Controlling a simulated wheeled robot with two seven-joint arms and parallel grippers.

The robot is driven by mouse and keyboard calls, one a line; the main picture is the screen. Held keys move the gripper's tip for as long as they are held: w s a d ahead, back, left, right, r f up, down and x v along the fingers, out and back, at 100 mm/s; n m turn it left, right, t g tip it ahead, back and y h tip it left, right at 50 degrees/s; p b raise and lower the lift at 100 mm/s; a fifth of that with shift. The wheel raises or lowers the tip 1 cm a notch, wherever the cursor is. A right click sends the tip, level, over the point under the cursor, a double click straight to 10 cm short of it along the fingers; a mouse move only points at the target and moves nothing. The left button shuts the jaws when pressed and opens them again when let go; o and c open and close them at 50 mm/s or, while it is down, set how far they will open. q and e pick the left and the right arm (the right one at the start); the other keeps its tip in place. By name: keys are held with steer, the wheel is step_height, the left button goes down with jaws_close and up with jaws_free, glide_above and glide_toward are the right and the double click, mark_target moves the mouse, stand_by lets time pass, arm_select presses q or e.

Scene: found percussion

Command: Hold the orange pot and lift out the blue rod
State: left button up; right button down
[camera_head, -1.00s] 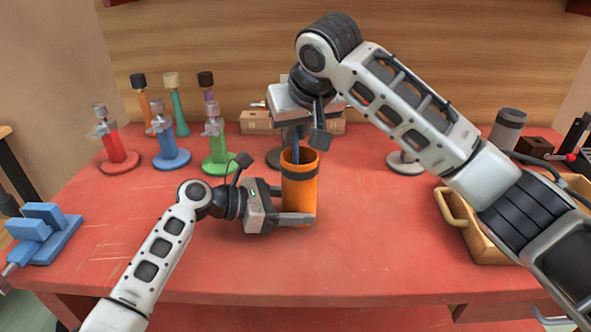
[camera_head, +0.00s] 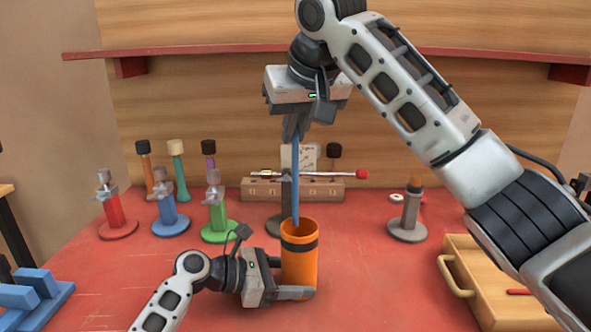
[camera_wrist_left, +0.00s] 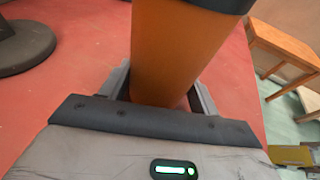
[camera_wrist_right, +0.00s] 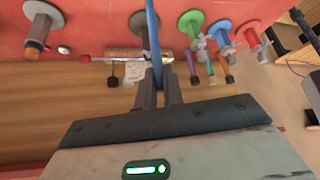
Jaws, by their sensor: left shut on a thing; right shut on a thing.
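The orange pot (camera_head: 300,262) with a dark band stands upright on the red table. My left gripper (camera_head: 290,290) is shut around its lower part; the pot also fills the left wrist view (camera_wrist_left: 180,50) between the fingers. My right gripper (camera_head: 297,132) is above the pot and shut on the upper end of the blue rod (camera_head: 296,180). The rod hangs nearly upright, and its lower end is at the pot's mouth; whether the tip is still inside is hidden by the rim. In the right wrist view the rod (camera_wrist_right: 154,50) runs between the fingertips.
Red (camera_head: 115,215), blue (camera_head: 168,212) and green (camera_head: 217,218) stands are at the left. A wooden block (camera_head: 320,189) with a red-headed stick is behind the pot. A grey stand (camera_head: 408,218) and a wooden tray (camera_head: 460,285) are at the right. A blue fixture (camera_head: 25,292) is at front left.

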step_height(320, 180, up, 5)
steer(key=shift+r, duration=0.1)
arm_select(q)
steer(key=o, duration=0.8)
steer(key=shift+o, duration=0.2)
